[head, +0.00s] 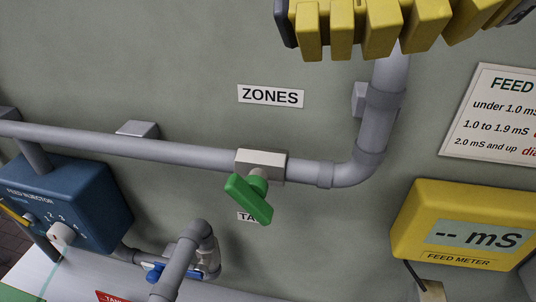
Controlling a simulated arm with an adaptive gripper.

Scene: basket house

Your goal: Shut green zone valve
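The green valve handle (250,199) sits on a pale square valve body (261,165) in the grey horizontal pipe (190,152), near the middle of the head view. The handle slants down to the right, at a clear angle to the pipe. It partly covers a small white label (245,217) below, which starts with "TA". A white "ZONES" sign (270,96) is on the wall above the pipe. My gripper is not in view, and nothing touches the handle.
A blue feed injector (72,205) stands left. A blue-handled valve (166,271) is on lower grey pipes. A yellow feed meter (464,226) hangs right. A yellow row of blocks (383,27) overhangs the top right, by the rising pipe. The wall around the green handle is mostly clear.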

